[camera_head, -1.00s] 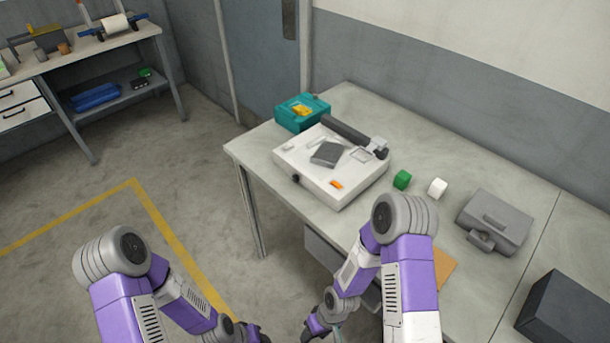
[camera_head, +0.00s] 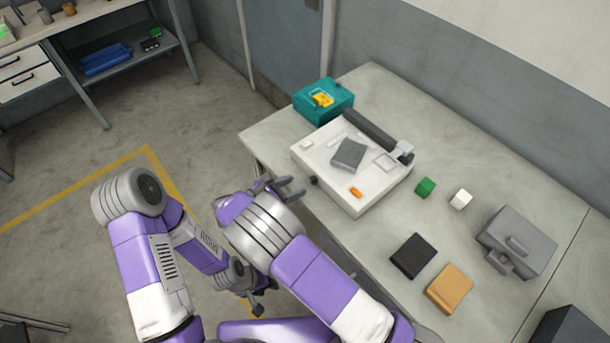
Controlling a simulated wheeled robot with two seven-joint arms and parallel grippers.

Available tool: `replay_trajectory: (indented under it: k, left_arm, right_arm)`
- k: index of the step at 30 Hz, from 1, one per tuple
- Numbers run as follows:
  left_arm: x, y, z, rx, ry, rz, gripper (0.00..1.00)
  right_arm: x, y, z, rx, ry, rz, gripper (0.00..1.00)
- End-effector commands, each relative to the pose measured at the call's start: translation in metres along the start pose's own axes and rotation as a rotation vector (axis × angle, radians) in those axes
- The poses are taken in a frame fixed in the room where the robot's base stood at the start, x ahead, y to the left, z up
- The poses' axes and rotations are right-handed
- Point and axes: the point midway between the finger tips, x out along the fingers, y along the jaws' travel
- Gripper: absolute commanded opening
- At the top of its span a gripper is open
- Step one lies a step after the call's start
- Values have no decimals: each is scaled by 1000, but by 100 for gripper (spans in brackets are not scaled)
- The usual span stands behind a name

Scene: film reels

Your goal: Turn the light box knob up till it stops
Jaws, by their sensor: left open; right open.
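The light box (camera_head: 335,183) is a white slab on the grey table. Its small dark knob (camera_head: 314,181) sticks out of its near left side. How far the knob is turned is too small to tell. My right gripper (camera_head: 295,188) is open, its two grey fingers pointing right, just left of the knob. I see a small gap in the picture but cannot tell the depth. Part of its wrist is hidden behind my own arm. My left gripper (camera_head: 260,303) is open and empty, low in front of the table, away from the light box.
On the light box lie a dark grey block (camera_head: 349,154) and an orange piece (camera_head: 356,192). A teal box (camera_head: 323,101) stands behind it. To the right are green (camera_head: 425,187) and white (camera_head: 461,199) blocks, a black box (camera_head: 413,256), an orange-brown box (camera_head: 450,288) and a grey case (camera_head: 515,242).

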Motion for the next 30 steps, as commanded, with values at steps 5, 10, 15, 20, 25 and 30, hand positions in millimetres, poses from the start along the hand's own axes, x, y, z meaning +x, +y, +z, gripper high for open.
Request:
replay_trajectory:
  k: [5,10,15,20,25,30]
  left_arm:
    - [2,-1,1,-1,-3,0,43]
    - [4,-2,0,-1,-1,0,43]
    - [4,-2,1,-1,-2,0,43]
    - [4,-2,1,-1,-2,0,43]
    - [4,-2,0,-1,-1,0,43]
    - [4,-2,0,0,-1,0,43]
  right_arm:
    - [30,-1,-1,0,1,-3,55]
    - [50,-1,-2,0,3,-1,55]
    - [57,-1,-1,0,2,0,55]
    - [58,-1,-1,1,3,0,55]
    - [57,-1,-1,1,3,0,36]
    - [57,-1,-1,1,3,0,10]
